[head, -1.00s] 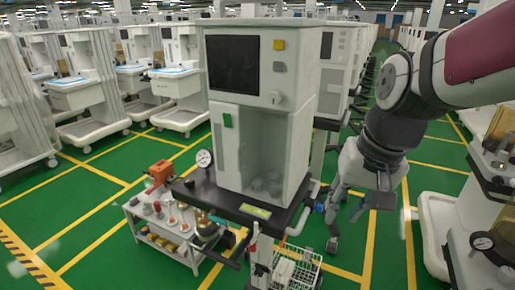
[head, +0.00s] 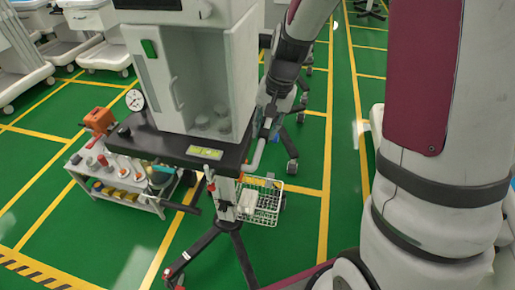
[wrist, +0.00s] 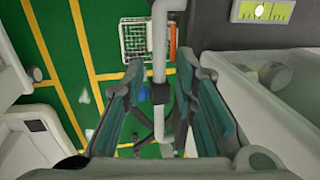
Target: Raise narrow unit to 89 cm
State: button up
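The narrow unit is a white cabinet (head: 198,75) on a dark shelf (head: 165,147), carried by a column on a splayed wheeled base (head: 235,240). A yellow-green display (head: 205,152) is on the shelf's front edge and shows in the wrist view (wrist: 262,11). A grey bent bar (head: 259,152) sticks out at the shelf's right side. My gripper (head: 263,130) is beside that side, partly hidden by my arm. In the wrist view my gripper (wrist: 163,100) is open, with the grey bar (wrist: 160,70) seen between its fingers; I cannot tell whether they touch.
A wire basket (head: 262,203) hangs by the column. A low trolley with small items (head: 125,185) and an orange device (head: 99,121) stand at the left. A round gauge (head: 135,100) is on the shelf's left.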

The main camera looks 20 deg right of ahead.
aim_at(258, 153)
jog(key=f, duration=0.3)
jog(key=a+f, duration=0.1)
jog(key=f, duration=0.2)
jog(key=w+f, duration=0.1)
jog(key=f, duration=0.2)
jog(key=shift+a+f+b, duration=0.15)
jog(key=shift+a+b, duration=0.1)
jog(key=shift+b, duration=0.15)
grip_shut()
